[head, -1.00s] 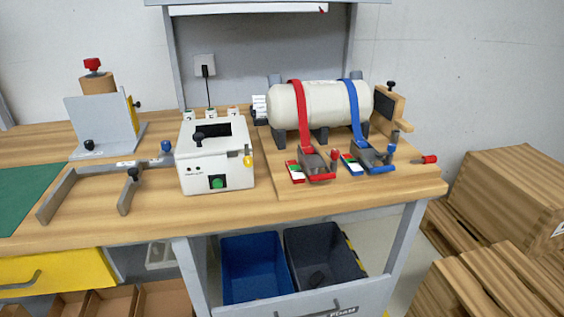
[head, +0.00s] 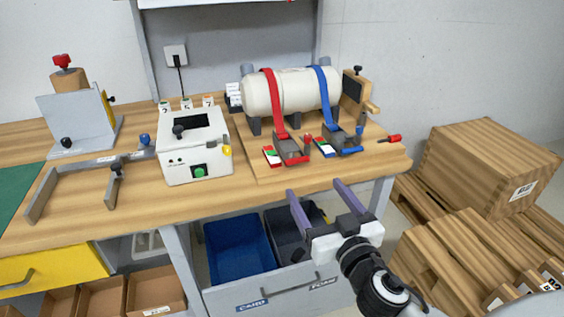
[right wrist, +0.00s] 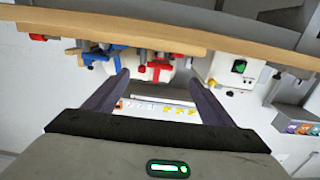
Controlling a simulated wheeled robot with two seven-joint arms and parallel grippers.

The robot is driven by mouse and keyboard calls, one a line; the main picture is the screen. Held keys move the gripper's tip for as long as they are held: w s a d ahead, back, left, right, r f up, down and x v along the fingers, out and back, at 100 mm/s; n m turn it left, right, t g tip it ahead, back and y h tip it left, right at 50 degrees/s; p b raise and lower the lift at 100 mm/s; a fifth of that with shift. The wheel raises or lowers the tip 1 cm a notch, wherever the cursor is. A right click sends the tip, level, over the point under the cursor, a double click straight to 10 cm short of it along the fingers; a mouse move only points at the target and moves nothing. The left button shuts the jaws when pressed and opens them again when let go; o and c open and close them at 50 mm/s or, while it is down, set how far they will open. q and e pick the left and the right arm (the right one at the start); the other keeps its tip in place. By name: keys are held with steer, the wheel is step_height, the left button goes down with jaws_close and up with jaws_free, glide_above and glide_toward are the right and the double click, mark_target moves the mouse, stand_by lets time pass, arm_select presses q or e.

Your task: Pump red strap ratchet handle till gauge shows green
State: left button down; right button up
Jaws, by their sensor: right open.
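A white cylinder (head: 300,91) lies on a wooden stand on the bench, with a red strap (head: 273,100) and a blue strap (head: 326,90) over it. The red strap's ratchet (head: 289,150) sits at the front of the stand, with a red handle and a small gauge (head: 271,156) showing green, white and red beside it. The blue ratchet (head: 343,143) is to its right. My right gripper (head: 314,186) is open and empty, in front of the bench edge, below and apart from the red ratchet. The red ratchet also shows in the right wrist view (right wrist: 158,70). My left gripper is not in view.
A white box with a green button (head: 194,147) stands left of the ratchets. A red-handled tool (head: 390,139) lies at the bench's right end. Blue (head: 238,249) and dark bins sit under the bench. Wooden crates (head: 490,165) stand at right.

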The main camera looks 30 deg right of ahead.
mark_target(298, 162)
steer(key=x, duration=0.3)
steer(key=p+x, duration=0.1)
steer(key=x, duration=0.2)
steer(key=r+p+x, duration=0.1)
steer(key=x, duration=0.2)
steer(key=shift+w, duration=0.25)
steer(key=shift+w+d+f, duration=0.1)
steer(key=shift+w+f, duration=0.05)
steer(key=shift+w, duration=0.35)
